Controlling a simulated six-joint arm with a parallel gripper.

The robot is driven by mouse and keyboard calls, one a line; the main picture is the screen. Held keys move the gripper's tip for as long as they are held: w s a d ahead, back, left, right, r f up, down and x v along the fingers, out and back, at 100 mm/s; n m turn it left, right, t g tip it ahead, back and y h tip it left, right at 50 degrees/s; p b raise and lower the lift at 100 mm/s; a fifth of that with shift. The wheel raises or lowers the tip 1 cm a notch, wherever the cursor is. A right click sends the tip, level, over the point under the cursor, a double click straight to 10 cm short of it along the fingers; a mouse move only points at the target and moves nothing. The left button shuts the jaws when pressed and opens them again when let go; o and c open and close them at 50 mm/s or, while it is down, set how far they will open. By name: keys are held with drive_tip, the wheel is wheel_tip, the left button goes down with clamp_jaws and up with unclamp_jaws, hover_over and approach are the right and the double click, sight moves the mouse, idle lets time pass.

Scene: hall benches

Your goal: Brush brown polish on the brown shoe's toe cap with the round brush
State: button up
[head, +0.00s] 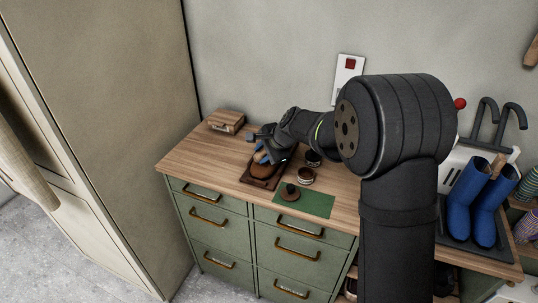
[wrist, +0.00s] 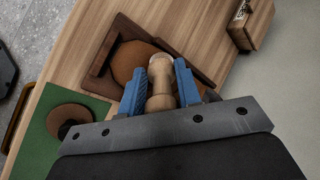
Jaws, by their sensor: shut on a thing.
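My gripper (wrist: 160,95) has blue fingers shut on a pale wooden handle, which I take for the round brush (wrist: 161,72). Its bristles cannot be made out. The brown shoe (head: 262,171) lies on a dark brown tray (head: 247,180) near the bench's left front. In the wrist view, the shoe's rounded brown part (wrist: 133,62) shows just left of the brush, partly hidden by the fingers. Whether the brush touches the shoe cannot be told. Two small round tins stand right of the tray, a dark one (head: 313,160) and a pale-sided one with a dark top (head: 306,176); which polish each holds is unclear.
A brown disc with a dark knob (head: 290,192) lies on a green mat (head: 318,204) at the bench's front. A wooden box (head: 226,122) stands at the back left. Blue boots (head: 466,200) stand on a dark tray at the right. Bare wood lies left of the shoe tray.

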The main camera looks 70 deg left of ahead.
drive_tip(key=shift+s+a, duration=0.25)
drive_tip(key=shift+s, duration=0.05)
wheel_tip(320, 180, up, 6)
drive_tip(key=s+d, duration=0.1)
idle(0.6)
drive_tip(key=r, duration=0.2)
drive_tip(key=shift+s+d+r, duration=0.25)
drive_tip(key=shift+d+r, duration=0.05)
drive_tip(key=shift+r, duration=0.05)
idle(0.5)
